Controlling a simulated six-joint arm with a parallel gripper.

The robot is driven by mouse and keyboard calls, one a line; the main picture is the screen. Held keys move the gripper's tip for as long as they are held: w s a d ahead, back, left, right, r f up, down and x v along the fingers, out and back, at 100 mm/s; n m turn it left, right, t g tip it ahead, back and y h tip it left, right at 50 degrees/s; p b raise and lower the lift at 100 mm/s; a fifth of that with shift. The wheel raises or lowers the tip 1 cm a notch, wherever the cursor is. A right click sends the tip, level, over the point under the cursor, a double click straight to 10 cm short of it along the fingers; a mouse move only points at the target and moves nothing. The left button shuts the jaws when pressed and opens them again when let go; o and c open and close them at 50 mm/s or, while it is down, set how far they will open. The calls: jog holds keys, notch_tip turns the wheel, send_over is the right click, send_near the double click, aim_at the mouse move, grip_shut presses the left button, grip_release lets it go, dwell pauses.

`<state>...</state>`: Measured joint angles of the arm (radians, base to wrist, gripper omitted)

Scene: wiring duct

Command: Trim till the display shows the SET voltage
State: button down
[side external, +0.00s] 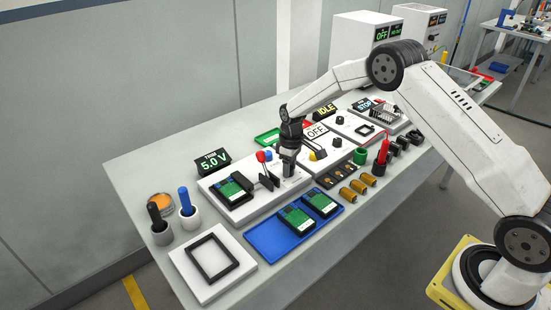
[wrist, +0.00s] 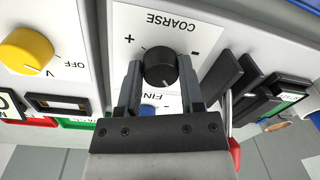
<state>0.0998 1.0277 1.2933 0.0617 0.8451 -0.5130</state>
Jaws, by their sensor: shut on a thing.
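My gripper (wrist: 160,85) points down over a white panel and is shut on the black knob (wrist: 161,64) labelled COARSE, one finger on each side. A plus and a minus mark flank the knob. A blue knob (wrist: 148,109) labelled FINE is partly hidden behind the gripper. In the side view my gripper (side external: 289,168) hides the black knob. The black display (side external: 210,162) behind the panel reads 5.0 V in green; its small top line is hard to read. A green board (side external: 236,188) sits in a black holder on the same panel.
A yellow knob (wrist: 27,51) marked V and OFF is on the neighbouring panel. Black upright blocks (wrist: 223,73) stand close beside the gripper. A blue tray (side external: 281,240) with two boards and a white plate with a black frame (side external: 212,259) lie in front.

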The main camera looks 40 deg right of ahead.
jog(key=shift+c, duration=1.1)
grip_release()
jog(key=shift+d+r, duration=0.2)
jog(key=shift+r, duration=3.75)
